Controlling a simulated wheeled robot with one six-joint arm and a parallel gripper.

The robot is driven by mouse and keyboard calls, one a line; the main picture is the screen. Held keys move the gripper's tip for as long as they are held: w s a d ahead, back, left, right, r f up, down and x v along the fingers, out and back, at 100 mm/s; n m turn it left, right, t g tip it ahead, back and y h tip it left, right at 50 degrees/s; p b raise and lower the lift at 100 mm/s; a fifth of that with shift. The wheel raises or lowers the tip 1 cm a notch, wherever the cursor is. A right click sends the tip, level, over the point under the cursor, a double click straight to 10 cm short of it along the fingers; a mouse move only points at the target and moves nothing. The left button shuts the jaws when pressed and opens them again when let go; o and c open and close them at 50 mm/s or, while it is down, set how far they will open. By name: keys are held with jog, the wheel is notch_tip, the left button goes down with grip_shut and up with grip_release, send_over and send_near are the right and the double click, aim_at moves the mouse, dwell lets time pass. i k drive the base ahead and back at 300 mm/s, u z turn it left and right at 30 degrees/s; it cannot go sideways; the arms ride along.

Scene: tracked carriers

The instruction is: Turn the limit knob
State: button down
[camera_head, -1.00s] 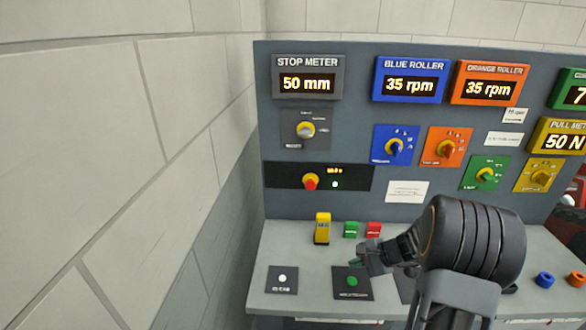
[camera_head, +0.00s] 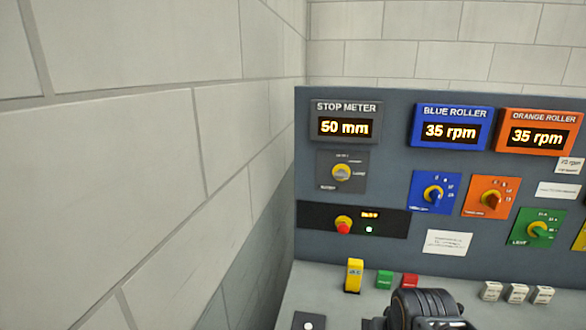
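A grey panel stands ahead, carrying several knobs. A grey knob (camera_head: 342,173) on a dark plate sits below the STOP METER display, with small printed labels too blurred to read surely. A blue-plate knob (camera_head: 434,193), an orange-plate knob (camera_head: 491,200) and a green-plate knob (camera_head: 540,229) lie to its right. Their small labels are blurred, so I cannot tell for certain which one is marked limit. The top of my arm shows at the bottom edge, well below the knobs. My gripper is below the picture.
The STOP METER (camera_head: 345,122) reads 50 mm. A red and yellow knob (camera_head: 344,225) sits on a black strip. A yellow block (camera_head: 354,275), green block (camera_head: 384,280) and red block (camera_head: 410,281) stand on the desk. A block wall (camera_head: 130,150) borders the left.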

aim_at(537, 230)
jog(key=z, duration=3.8)
jog(key=i, duration=0.65)
jog(key=u, duration=2.65)
jog(key=i, duration=0.5)
